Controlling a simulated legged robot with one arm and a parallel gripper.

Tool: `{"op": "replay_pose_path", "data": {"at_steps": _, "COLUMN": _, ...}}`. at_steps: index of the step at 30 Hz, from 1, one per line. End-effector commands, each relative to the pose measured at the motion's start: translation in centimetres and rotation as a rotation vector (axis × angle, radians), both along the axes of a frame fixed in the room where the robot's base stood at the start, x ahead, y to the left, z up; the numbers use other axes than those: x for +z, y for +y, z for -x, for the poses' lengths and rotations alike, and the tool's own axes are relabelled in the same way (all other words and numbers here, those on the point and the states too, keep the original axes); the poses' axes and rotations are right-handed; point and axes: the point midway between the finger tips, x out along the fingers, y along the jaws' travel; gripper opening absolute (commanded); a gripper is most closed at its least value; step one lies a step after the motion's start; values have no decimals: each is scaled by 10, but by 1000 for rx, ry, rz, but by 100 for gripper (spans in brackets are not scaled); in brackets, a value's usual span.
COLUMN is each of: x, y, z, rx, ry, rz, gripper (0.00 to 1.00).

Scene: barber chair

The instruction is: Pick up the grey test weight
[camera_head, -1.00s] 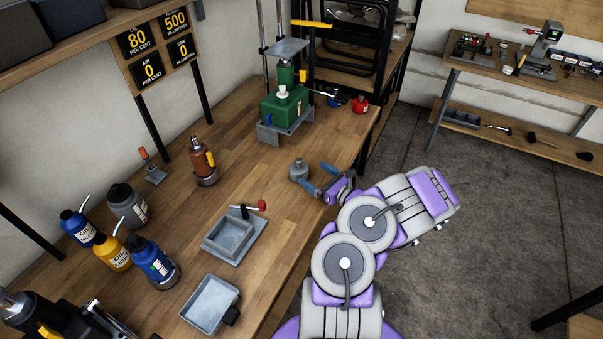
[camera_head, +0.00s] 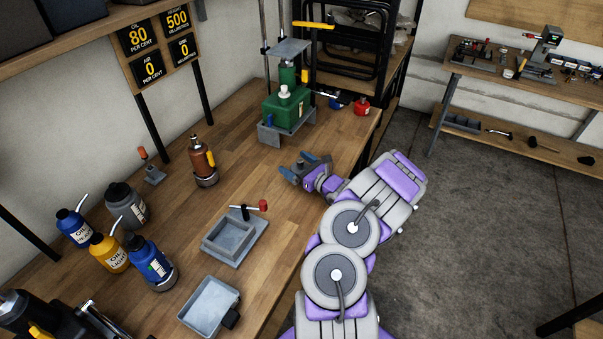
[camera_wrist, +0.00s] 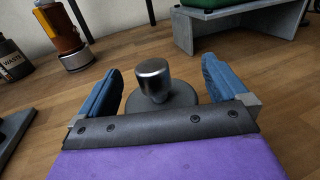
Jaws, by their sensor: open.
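The grey test weight (camera_wrist: 153,80) stands upright on the wooden bench in the wrist view, with a shiny metal knob on a wider round base. My gripper (camera_wrist: 163,88) is open, with one blue finger on each side of the weight. The knob shows between the fingers, and the front of the base is hidden by the gripper's dark edge. I cannot tell whether the fingers touch it. In the head view my gripper (camera_head: 302,168) is low over the bench, and the weight is largely hidden by it.
A green press (camera_head: 287,105) stands behind the gripper. A grey square tray (camera_head: 236,241) with a red-knobbed lever lies nearer. Several oil bottles stand further left. The bench's right edge is close to the arm.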

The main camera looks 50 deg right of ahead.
Motion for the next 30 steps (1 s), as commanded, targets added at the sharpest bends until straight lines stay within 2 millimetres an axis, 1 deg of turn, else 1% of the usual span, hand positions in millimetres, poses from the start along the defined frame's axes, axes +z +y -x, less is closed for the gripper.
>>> {"op": "replay_pose_path", "data": {"at_steps": 2, "x": 0, "y": 0, "z": 0, "rx": 0, "ry": 0, "rz": 0, "gripper": 99}}
{"op": "replay_pose_path", "data": {"at_steps": 9, "x": -2, "y": -6, "z": 0, "rx": 0, "ry": 0, "rz": -4, "gripper": 76}}
{"op": "replay_pose_path", "data": {"at_steps": 30, "x": -2, "y": -2, "z": 0, "rx": 2, "ry": 2, "rz": -4, "gripper": 9}}
